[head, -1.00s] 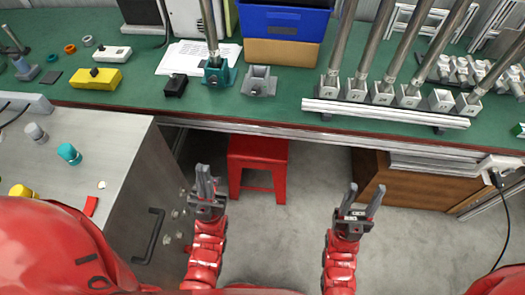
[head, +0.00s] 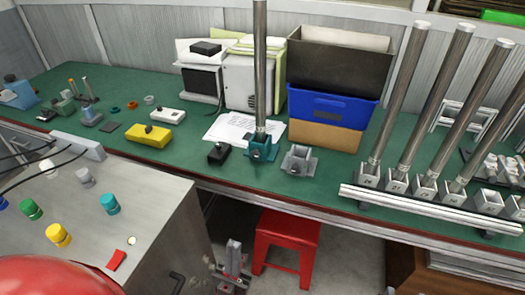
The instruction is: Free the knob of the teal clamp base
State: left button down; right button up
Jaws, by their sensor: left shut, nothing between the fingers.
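The teal clamp base (head: 258,153) stands on the green bench top, left of the grey clamp base. A tall metal pole (head: 260,65) rises upright from it. Its knob is too small to make out. My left gripper (head: 234,246) is low in front of the bench, left of the red stool, well below and apart from the teal base. Its fingers are together and empty. Only a sliver of what looks like my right gripper (head: 389,291) shows at the bottom edge, so its fingers cannot be judged.
A grey clamp base (head: 299,161) stands right of the teal one, a black block (head: 218,154) left of it. Blue bin (head: 324,107) stands behind. Several poles stand in a rail (head: 430,208) at right. A red stool (head: 287,236) is under the bench edge. A metal cabinet (head: 165,215) stands left.

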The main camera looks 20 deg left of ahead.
aim_at(255, 154)
jog(key=i+l, duration=0.2)
jog(key=l, duration=0.15)
jog(key=i+l+u, duration=0.2)
jog(key=i+l, duration=0.15)
jog(key=l, duration=0.3)
jog(key=u, duration=2.05)
